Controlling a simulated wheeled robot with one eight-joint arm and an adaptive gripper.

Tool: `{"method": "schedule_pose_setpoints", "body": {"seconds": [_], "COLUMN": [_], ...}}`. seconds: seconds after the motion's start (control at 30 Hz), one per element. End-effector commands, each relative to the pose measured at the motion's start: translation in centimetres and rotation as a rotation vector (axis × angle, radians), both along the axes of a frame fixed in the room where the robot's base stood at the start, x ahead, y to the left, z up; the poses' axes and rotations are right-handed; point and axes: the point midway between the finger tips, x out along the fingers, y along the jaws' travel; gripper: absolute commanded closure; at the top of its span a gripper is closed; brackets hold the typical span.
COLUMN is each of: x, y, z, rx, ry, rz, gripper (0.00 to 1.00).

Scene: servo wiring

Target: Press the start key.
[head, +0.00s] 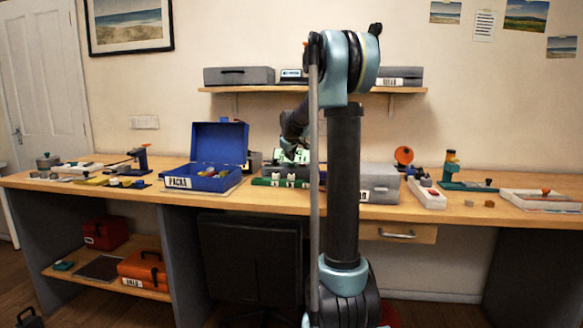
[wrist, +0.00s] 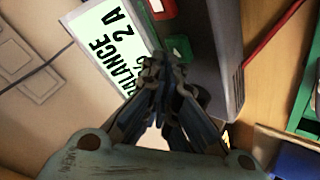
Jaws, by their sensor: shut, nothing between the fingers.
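My gripper (wrist: 163,65) is shut and empty in the wrist view, its fingertips together just beside a green key (wrist: 181,47) on a dark grey device (wrist: 215,45). I cannot tell whether the tips touch that key. A red key (wrist: 160,8) sits farther along the same face. A lit pale green screen (wrist: 112,45) with black text, including "2 A", lies to the left of the keys. No start label is readable. In the head view my gripper (head: 293,155) is over the middle of the bench, and the keys are too small to make out.
A blue open case (head: 217,150) stands left of the device on the bench (head: 100,188). A grey case (head: 380,178) stands to the right, partly behind my arm. A green board (head: 268,181) lies in front. A shelf (head: 220,89) with boxes hangs above.

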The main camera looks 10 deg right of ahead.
Motion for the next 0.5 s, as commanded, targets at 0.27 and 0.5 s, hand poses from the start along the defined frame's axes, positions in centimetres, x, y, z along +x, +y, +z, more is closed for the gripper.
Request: {"method": "schedule_pose_setpoints", "body": {"seconds": [0.27,0.5], "x": [0.01,0.0], "y": [0.0,0.0], "z": [-0.26,-0.51], "rx": [0.0,0.0], "ry": [0.0,0.0], "rz": [0.0,0.0], "gripper": [1.0,1.0]}}
